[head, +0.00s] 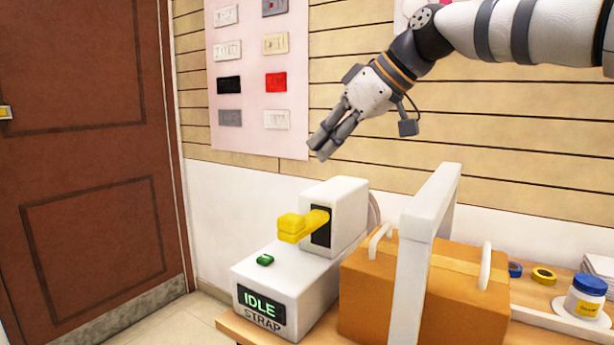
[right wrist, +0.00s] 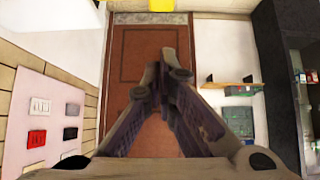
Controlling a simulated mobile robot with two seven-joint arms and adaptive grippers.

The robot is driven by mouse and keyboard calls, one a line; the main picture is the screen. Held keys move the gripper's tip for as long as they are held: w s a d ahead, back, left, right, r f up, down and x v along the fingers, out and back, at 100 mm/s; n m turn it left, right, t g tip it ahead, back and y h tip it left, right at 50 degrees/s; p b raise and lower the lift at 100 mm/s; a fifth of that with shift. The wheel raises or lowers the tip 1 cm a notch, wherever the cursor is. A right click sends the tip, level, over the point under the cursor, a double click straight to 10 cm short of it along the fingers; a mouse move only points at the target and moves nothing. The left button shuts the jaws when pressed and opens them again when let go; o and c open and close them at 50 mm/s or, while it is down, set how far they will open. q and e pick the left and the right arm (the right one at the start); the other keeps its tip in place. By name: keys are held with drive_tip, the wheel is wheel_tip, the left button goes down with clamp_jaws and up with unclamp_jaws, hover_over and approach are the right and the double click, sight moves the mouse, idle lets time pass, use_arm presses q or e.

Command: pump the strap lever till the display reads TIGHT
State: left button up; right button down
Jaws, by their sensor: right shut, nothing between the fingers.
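The strapping machine (head: 281,284) is a white box at the left end of the table, marked STRAP. Its display (head: 260,305) reads IDLE in green. A yellow lever (head: 303,226) sticks out from a dark slot in the raised housing (head: 346,202). A green button (head: 265,260) sits on top near the front. My right gripper (head: 322,149) is shut and empty, above the lever and apart from it, with its fingers pointing down and left. It also shows in the right wrist view (right wrist: 158,80). My left gripper is out of view.
A brown carton (head: 375,291) with white handles stands right of the machine, with a white arch (head: 415,265) over it. Tape rolls (head: 543,276) and a blue-lidded jar (head: 586,297) are farther right. A switch panel (head: 260,75) hangs on the wall. The air around my right gripper is clear.

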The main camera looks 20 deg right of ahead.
hover_over(295, 217)
wheel_tip(295, 217, down, 7)
drive_tip(key=shift+w+f+b, duration=0.1)
drive_tip(key=shift+w+b, duration=0.05)
drive_tip(key=shift+b, duration=0.3)
wheel_tip(295, 217, down, 2)
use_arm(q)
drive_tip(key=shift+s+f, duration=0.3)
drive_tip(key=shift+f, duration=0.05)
use_arm(e)
drive_tip(key=shift+f, duration=0.65)
